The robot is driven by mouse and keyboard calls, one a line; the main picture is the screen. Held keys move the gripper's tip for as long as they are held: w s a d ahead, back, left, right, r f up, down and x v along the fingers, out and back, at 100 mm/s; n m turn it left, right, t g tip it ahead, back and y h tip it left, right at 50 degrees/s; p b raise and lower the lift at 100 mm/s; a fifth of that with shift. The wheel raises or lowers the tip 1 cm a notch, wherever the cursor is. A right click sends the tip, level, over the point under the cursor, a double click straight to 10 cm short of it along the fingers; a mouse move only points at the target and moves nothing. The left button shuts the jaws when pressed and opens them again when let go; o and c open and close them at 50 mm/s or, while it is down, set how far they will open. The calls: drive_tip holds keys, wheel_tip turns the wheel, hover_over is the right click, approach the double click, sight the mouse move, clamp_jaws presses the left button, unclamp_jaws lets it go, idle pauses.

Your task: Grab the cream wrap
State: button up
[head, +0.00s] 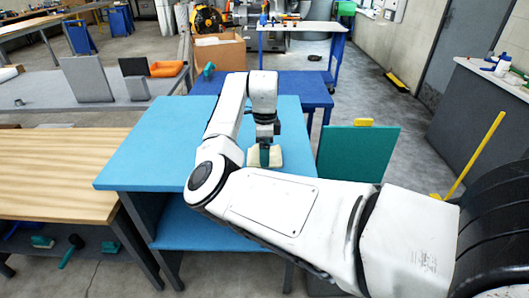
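A cream-coloured block-like thing (253,157), which looks like the cream wrap, lies on the light blue table (140,165) near its right side. My gripper (264,158) points straight down over it, reaching from behind my arm's bend. The gripper end covers the middle of the cream thing, with cream showing on both sides. Fingers and any contact are too small and partly hidden to make out, so I cannot tell if they grip it.
A darker blue table (305,90) stands behind. A green panel (357,153) with a yellow piece (363,122) on top is at the right. A wooden table (60,175) is at the left. Bare light blue tabletop lies left of the gripper.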

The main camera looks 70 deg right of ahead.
drive_tip(key=shift+f, duration=0.15)
drive_tip(key=c, duration=1)
drive_tip(key=shift+r, duration=0.2)
